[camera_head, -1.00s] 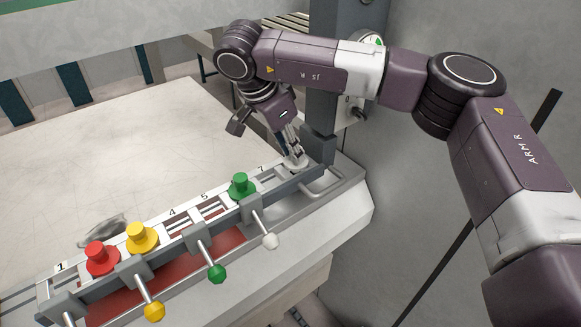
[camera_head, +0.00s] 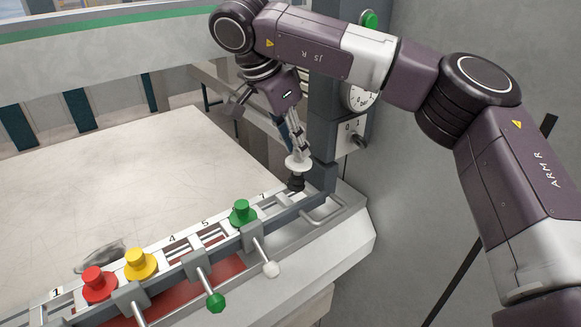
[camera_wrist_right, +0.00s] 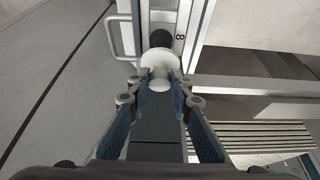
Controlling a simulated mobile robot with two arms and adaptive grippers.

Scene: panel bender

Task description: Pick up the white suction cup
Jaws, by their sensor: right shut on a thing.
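The white suction cup (camera_head: 298,163) has a white flange and knob with a black lower part. It is at the far right end of the numbered rack (camera_head: 215,238). My right gripper (camera_head: 299,150) is shut on its white knob and holds it upright, raised above the rack. In the right wrist view, the white suction cup (camera_wrist_right: 159,62) sits between the fingertips of my right gripper (camera_wrist_right: 160,80), over the slot marked 8. My left gripper is not in view.
Red (camera_head: 98,284), yellow (camera_head: 140,264) and green (camera_head: 242,212) suction cups stand in the rack. Levers with coloured knobs stick out in front. A grey post (camera_head: 325,135) with a gauge (camera_head: 360,97) and switch stands close behind the gripper. The pale table (camera_head: 130,190) is largely clear.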

